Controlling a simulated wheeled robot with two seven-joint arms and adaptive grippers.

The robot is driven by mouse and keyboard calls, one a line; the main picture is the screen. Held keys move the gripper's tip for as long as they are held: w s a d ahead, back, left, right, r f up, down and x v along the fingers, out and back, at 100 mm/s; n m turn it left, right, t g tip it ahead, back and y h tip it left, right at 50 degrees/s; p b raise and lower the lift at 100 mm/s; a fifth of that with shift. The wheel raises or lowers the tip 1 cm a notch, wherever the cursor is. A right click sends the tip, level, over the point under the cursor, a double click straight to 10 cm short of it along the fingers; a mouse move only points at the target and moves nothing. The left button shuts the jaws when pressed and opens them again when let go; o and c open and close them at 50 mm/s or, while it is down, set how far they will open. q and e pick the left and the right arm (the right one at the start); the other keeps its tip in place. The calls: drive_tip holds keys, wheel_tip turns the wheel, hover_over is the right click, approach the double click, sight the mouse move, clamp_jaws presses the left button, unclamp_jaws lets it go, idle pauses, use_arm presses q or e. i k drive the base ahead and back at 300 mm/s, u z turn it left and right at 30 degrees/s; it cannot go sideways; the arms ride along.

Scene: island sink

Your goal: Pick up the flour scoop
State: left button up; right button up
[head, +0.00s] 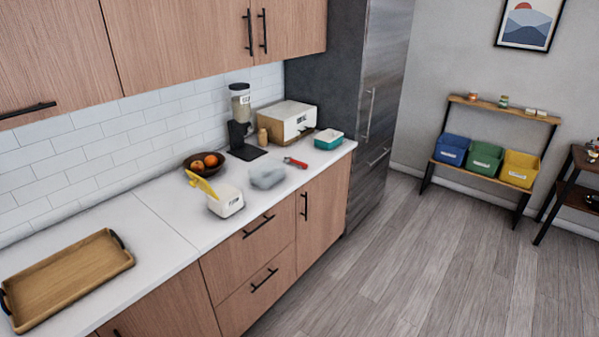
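A yellow scoop-like tool (201,186), likely the flour scoop, slants up to the left out of a white tub (226,203) on the white counter. Neither of my grippers shows in the head view.
A fruit bowl (195,168) stands behind the tub. A translucent grey container (267,178) and a red tool (295,162) lie to its right. A coffee grinder (241,115) stands farther back. A wooden tray (62,285) lies at left; counter between is clear.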

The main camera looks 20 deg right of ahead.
sight(295, 162)
drive_tip(key=z, duration=1.3)
drive_tip(key=i, duration=2.35)
drive_tip(key=u, duration=0.45)
